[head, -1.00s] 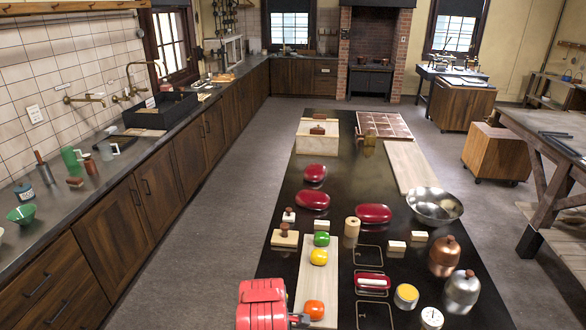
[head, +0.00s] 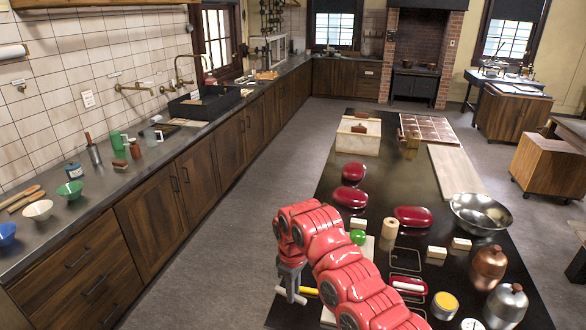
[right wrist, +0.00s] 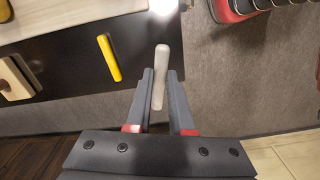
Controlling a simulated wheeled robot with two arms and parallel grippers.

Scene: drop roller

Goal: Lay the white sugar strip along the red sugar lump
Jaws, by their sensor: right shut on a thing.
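My right gripper (head: 291,280) is shut on a pale white strip (right wrist: 160,78), which sticks out beyond the fingertips in the right wrist view. The strip is held above the left edge of the dark table. A red lump (head: 402,290) with a white band along its top lies on the table right of my right arm. Other glossy red lumps lie farther back: one at the rear (head: 353,172), one in the middle (head: 349,197), one at right (head: 413,216). I cannot tell which red one is the task's lump. My left gripper is not in view.
A yellow stick (right wrist: 109,58) lies near the strip on the dark tabletop. A green lump (head: 360,238), a pale cylinder (head: 390,228), a metal bowl (head: 480,213) and a copper pot (head: 488,263) stand around. My red right arm hides much of the near table.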

